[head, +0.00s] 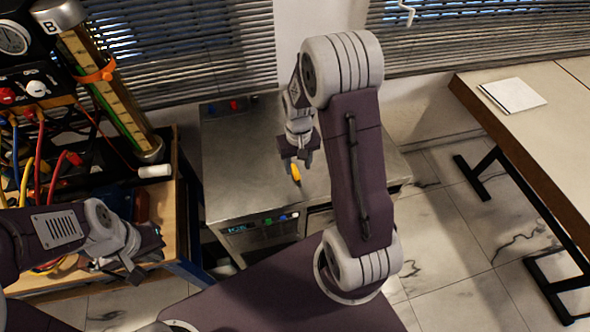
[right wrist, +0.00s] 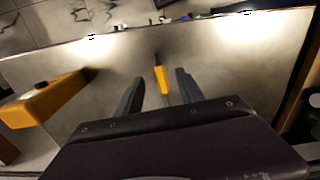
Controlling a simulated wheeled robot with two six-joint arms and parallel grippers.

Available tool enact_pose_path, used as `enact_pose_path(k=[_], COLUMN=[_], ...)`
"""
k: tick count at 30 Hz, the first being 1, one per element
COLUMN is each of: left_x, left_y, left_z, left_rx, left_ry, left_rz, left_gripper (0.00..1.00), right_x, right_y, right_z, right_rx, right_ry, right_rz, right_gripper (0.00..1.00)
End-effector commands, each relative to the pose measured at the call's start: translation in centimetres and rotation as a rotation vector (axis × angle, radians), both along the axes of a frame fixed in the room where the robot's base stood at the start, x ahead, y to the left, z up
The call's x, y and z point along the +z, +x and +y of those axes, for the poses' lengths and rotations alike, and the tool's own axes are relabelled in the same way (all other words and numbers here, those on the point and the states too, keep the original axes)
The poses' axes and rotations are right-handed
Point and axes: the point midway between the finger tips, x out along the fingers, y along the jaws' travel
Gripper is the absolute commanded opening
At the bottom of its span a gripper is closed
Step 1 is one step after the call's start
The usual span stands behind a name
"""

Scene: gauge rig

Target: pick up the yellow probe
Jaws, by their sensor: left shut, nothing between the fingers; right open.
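The yellow probe (head: 296,173) lies on the steel top of the bench unit (head: 240,165), under my right gripper (head: 296,158) in the head view. In the right wrist view, the probe (right wrist: 162,80) has a dark thin tip pointing away. It shows in the gap between the two open fingers of my right gripper (right wrist: 158,92), with clear space on both sides and no visible touch. The exact height of the fingers above it is hard to tell. My left gripper (head: 138,268) is shut and empty, at the lower left by the wooden cart.
A wooden cart (head: 188,215) with gauges, cables and a tall tube (head: 120,115) stands at the left. A yellow-orange block (right wrist: 45,100) shows at the left of the right wrist view. A table (head: 525,130) with a white paper pad (head: 513,94) is at the right.

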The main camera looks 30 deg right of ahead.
Motion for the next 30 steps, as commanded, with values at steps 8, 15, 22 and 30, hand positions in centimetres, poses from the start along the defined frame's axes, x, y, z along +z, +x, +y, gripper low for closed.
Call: enact_pose_path(k=[8,15,22,30], left_x=[0.1,0.5,0.5,0.5], left_y=[0.0,0.0,0.0,0.0], left_z=[0.0,0.0,0.0,0.0], left_rx=[0.000,0.000,0.000,0.000], left_ry=[0.000,0.000,0.000,0.000], left_rz=[-0.001,-0.001,-0.001,-0.001], left_gripper=[0.00,0.00,0.00,0.00], right_x=[-2.0,-6.0,-6.7,-6.7], right_y=[0.1,0.5,0.6,0.6], right_z=[-0.1,-0.3,-0.3,-0.3], right_rx=[0.000,0.001,0.001,0.001], right_ry=[0.000,0.000,0.000,0.000], right_rz=[0.001,0.003,-0.001,-0.001], right_gripper=[0.45,0.45,0.45,0.00])
